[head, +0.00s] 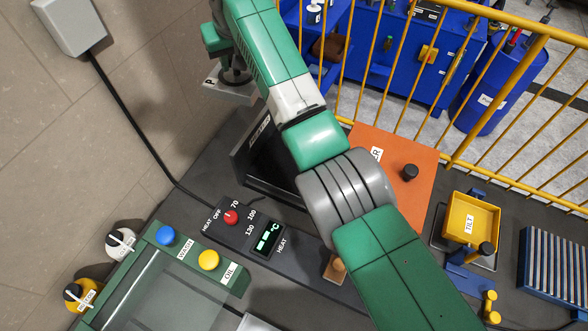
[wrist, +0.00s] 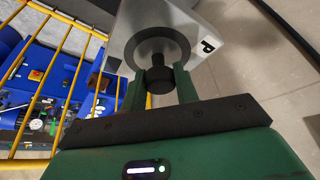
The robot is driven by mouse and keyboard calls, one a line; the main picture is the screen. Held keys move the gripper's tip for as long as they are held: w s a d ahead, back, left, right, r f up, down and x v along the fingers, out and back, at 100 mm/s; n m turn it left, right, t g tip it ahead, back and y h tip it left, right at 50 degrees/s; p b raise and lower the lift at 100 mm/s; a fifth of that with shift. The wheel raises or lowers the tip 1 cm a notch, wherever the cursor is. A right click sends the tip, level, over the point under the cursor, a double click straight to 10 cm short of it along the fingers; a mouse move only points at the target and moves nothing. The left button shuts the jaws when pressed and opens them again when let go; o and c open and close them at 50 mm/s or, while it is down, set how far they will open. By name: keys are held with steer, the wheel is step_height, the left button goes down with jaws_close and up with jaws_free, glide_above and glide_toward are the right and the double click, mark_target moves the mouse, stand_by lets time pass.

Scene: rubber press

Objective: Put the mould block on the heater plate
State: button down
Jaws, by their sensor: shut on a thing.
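The mould block (head: 222,92) is a pale grey block marked "P" with a dark disc and black knob on top. It hangs from my gripper (head: 233,62) at the upper left of the head view, apart from the bench. In the wrist view, my gripper (wrist: 160,82) has both fingers closed around the knob, and the block (wrist: 195,20) shows beyond them. A dark slab with a partly hidden label (head: 265,158) stands beside the heat control panel (head: 240,222). My arm covers part of it, and I cannot tell whether it is the heater plate.
The heat panel has a red knob and lit display. An orange plate with a black knob (head: 410,173) lies right of my arm. A yellow "TILT" tray (head: 470,222) and blue ribbed rack (head: 555,262) are farther right. A yellow railing (head: 500,78) runs behind the bench.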

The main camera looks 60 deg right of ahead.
steer(key=shift+m+h, duration=0.3)
steer(key=shift+m, duration=0.4)
steer(key=shift+s+d+f+b, duration=1.5)
steer(key=shift+s+f+b, duration=0.25)
steer(key=shift+f, duration=3.9)
steer(key=shift+s+d+f+b, duration=1.45)
steer(key=shift+s+f+b, duration=0.25)
steer(key=shift+f, duration=3.95)
steer(key=shift+s+d+f+b, duration=1.55)
steer(key=shift+f+b, duration=0.25)
steer(key=shift+f, duration=3.85)
steer(key=shift+f, duration=0.15)
steer(key=c, duration=1.5)
jaws_free()
steer(key=shift+s+a+f, duration=0.1)
steer(key=shift+a+f, duration=0.05)
steer(key=o, duration=0.4)
steer(key=shift+o, duration=0.2)
